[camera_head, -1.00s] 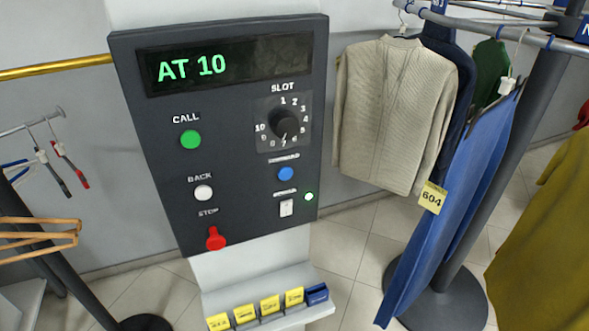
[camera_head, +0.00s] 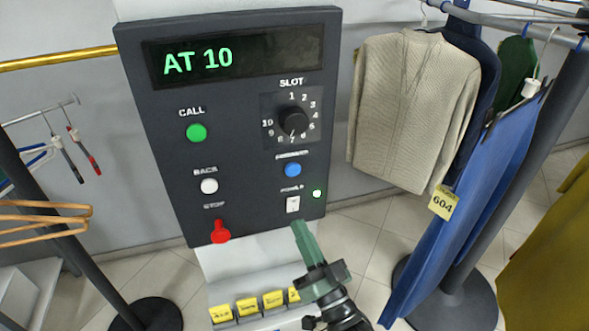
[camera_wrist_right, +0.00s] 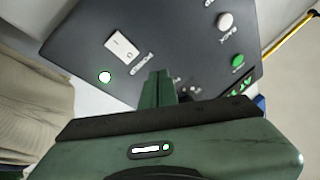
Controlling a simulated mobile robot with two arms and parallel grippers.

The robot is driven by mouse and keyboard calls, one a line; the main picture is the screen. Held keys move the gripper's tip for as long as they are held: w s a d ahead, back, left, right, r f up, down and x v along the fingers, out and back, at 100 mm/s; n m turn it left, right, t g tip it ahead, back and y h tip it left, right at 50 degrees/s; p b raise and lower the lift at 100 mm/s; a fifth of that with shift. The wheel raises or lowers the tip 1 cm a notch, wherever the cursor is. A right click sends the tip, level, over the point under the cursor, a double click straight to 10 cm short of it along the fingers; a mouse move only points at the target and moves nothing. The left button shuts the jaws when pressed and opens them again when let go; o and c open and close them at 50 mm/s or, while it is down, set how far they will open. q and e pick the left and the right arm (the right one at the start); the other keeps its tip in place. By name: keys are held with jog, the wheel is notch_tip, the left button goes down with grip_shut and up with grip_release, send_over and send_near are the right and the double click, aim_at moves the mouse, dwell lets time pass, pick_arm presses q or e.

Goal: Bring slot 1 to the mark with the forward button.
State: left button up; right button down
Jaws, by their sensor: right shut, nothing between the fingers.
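The dark control panel (camera_head: 170,120) stands in the middle of the head view, its display (camera_head: 236,59) reading "AT 10". The blue forward button (camera_head: 292,169) is on its right side, below the black slot dial (camera_head: 293,121). My right gripper (camera_head: 299,229) is shut and empty, its green fingers pointing up just below the white power switch (camera_head: 293,204). In the right wrist view the shut fingers (camera_wrist_right: 158,78) point at the panel, near the power switch (camera_wrist_right: 122,45); the forward button is not visible there. I cannot tell whether they touch the panel. My left gripper is not in view.
The green call button (camera_head: 197,133), white back button (camera_head: 209,186) and red stop button (camera_head: 220,232) line the panel's left side. A lit green lamp (camera_head: 317,193) is beside the switch. Yellow tags (camera_head: 248,308) stand on a shelf below. Clothes, including a beige cardigan (camera_head: 412,105), hang at right.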

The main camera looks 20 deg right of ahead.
aim_at(293, 170)
jog(key=s+d+r+m+t, duration=0.1)
jog(key=s+r+m+t, duration=0.1)
jog(key=r, duration=0.5)
jog(key=s+t, duration=0.1)
jog(key=t, duration=0.1)
jog(key=shift+s+d+r+t+h, duration=0.15)
jog(key=shift+d+r+t+h, duration=0.05)
jog(key=shift+d+t+h, duration=0.1)
jog(key=shift+w+a+b, duration=0.2)
jog(key=shift+w+b, duration=1.15)
jog(key=shift+w, duration=3.1)
jog(key=shift+w, duration=0.1)
jog(key=shift+w, duration=0.3)
